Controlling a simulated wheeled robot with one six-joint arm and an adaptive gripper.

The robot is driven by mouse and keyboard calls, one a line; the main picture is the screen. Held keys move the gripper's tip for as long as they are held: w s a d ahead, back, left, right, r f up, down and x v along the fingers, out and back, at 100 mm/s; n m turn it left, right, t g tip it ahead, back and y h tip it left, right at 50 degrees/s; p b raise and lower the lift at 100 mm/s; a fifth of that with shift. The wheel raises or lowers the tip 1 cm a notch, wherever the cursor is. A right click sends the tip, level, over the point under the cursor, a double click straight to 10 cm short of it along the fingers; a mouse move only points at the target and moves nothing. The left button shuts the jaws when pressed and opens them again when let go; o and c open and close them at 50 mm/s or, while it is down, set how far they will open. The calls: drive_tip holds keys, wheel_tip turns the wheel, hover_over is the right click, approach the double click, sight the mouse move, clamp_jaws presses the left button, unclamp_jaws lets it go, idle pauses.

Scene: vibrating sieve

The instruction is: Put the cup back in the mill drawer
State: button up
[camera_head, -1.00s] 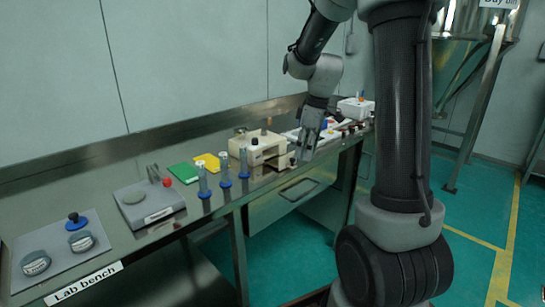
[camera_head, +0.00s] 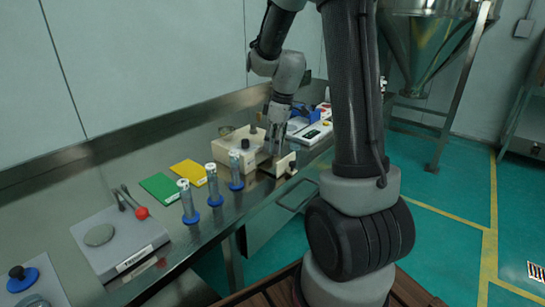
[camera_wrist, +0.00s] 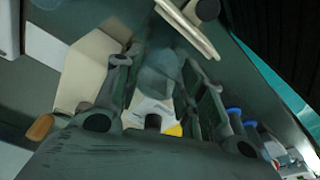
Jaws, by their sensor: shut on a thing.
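The mill (camera_head: 236,148) is a cream box on the lab bench. Its drawer (camera_head: 284,164) is pulled out toward the bench's front edge, with a dark knob on its front. In the wrist view the drawer front (camera_wrist: 187,28) and knob (camera_wrist: 207,9) show at the top, and the mill body is at left. My gripper (camera_head: 273,150) points down at the drawer, close beside the mill. It also shows in the wrist view (camera_wrist: 160,85), shut on a see-through greyish cup (camera_wrist: 158,72). Whether the cup touches the drawer floor is hidden.
Several clear cylinders with blue bases (camera_head: 214,185) stand left of the mill. Behind them lie a yellow board (camera_head: 189,172) and a green board (camera_head: 160,188). A grey scale-like device (camera_head: 115,245) stands farther left. A white device (camera_head: 310,134) is just right of my gripper.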

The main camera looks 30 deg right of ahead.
sight(275, 165)
drive_tip(key=shift+f, duration=2.45)
drive_tip(key=shift+f, duration=0.15)
drive_tip(key=o, duration=1)
